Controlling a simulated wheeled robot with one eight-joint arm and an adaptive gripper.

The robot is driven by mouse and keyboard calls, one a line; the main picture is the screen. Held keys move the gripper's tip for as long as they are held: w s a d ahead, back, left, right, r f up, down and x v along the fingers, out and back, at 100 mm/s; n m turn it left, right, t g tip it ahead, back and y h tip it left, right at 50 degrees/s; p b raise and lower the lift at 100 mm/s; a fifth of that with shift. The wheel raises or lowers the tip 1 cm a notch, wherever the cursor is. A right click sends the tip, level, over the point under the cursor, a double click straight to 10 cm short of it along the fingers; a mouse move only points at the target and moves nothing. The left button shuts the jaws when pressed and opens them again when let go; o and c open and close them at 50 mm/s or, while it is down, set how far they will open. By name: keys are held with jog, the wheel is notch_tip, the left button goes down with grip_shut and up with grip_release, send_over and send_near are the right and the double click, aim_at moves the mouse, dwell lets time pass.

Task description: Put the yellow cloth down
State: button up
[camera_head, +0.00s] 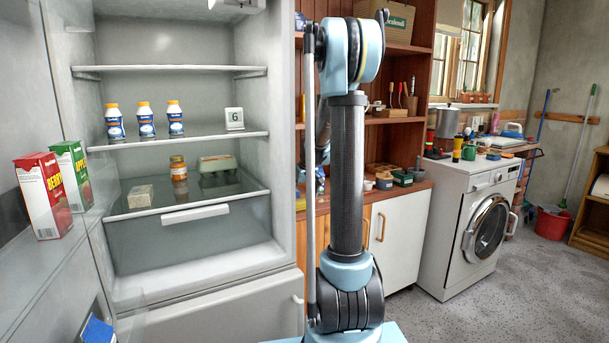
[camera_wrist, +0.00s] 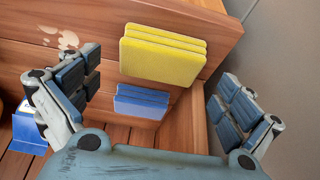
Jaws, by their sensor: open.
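The yellow cloth (camera_wrist: 162,55) shows in the wrist view as a thick, ribbed, folded stack by a reddish-brown wooden board. It lies beyond and between the fingers of my gripper (camera_wrist: 158,92). My gripper is open, with its two dark-padded fingers wide apart, and neither finger touches the cloth. A similar blue folded cloth (camera_wrist: 140,102) shows just below the yellow one, nearer to the gripper's palm.
In the wrist view, a blue and white item (camera_wrist: 29,130) stands at the left, and a grey wall fills the right.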

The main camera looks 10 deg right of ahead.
jog(key=v, duration=1.4)
